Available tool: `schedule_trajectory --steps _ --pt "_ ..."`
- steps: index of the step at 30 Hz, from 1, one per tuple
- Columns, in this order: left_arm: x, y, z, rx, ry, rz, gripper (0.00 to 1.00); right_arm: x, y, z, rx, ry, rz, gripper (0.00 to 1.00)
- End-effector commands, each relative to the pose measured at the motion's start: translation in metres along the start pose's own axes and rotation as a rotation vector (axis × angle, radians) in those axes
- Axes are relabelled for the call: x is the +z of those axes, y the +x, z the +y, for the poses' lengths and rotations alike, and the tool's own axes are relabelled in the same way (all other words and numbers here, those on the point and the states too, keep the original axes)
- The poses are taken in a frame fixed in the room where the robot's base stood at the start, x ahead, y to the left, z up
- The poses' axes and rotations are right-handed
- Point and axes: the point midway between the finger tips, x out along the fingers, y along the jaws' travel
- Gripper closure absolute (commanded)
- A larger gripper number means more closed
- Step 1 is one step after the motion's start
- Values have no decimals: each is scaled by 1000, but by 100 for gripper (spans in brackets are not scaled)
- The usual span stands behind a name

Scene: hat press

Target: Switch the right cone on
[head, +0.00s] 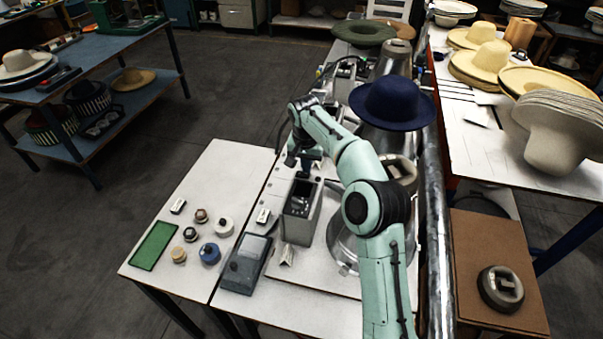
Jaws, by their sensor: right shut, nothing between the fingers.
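My right arm reaches in from the bottom, and its gripper (304,172) is shut and empty. It points down at the top of a grey control box (298,226) with a dark top panel. I cannot tell whether the fingertips touch the panel; the switch itself is too small to make out. A metal cone (382,138) with a dark blue hat (392,103) on top stands behind my arm, which hides part of it. A second metal cone (392,64) stands farther back, near another control box (345,78). My left gripper is out of view.
A metal pipe (434,220) runs along the right. A brown board (480,245) bears a round metal piece (500,287).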

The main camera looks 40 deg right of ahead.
Motion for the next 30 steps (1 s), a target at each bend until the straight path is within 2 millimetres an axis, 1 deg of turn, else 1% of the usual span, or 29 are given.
schedule_trajectory --steps 23,26,30 --pt "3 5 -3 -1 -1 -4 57 2 12 0 1 0 -1 100" --pt "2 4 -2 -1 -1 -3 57 2 11 0 1 0 -1 100" --pt "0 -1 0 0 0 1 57 1 4 -1 0 -1 0 100"
